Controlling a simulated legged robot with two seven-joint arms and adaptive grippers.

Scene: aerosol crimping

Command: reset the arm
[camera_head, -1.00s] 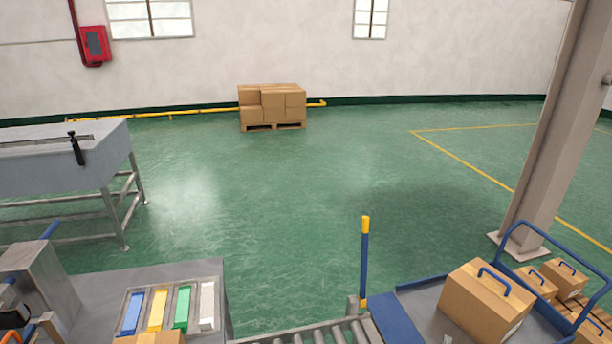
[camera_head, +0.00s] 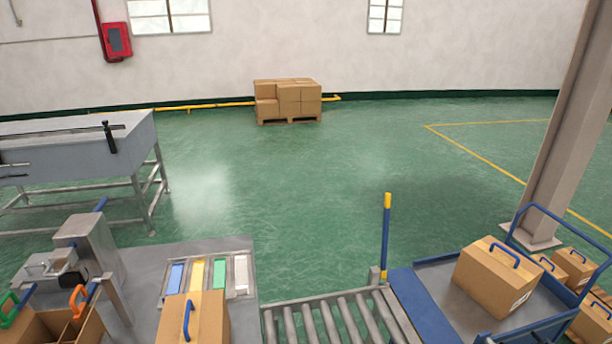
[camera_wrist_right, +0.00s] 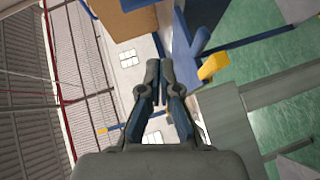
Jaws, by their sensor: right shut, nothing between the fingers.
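My right gripper (camera_wrist_right: 160,82) shows in the right wrist view with its two dark fingers close together and nothing between them. It points toward the top of that picture, in the air, with a carton (camera_wrist_right: 123,18) and a blue part (camera_wrist_right: 190,42) beyond its tips. Neither of my arms shows in the head view, and my left gripper is not in view.
In the head view, a workbench (camera_head: 145,262) carries a crimping machine (camera_head: 88,245), colored strips (camera_head: 208,275) and a handled carton (camera_head: 205,320). A roller conveyor (camera_head: 330,318) leads to a blue cart (camera_head: 425,305) with a carton (camera_head: 495,275).

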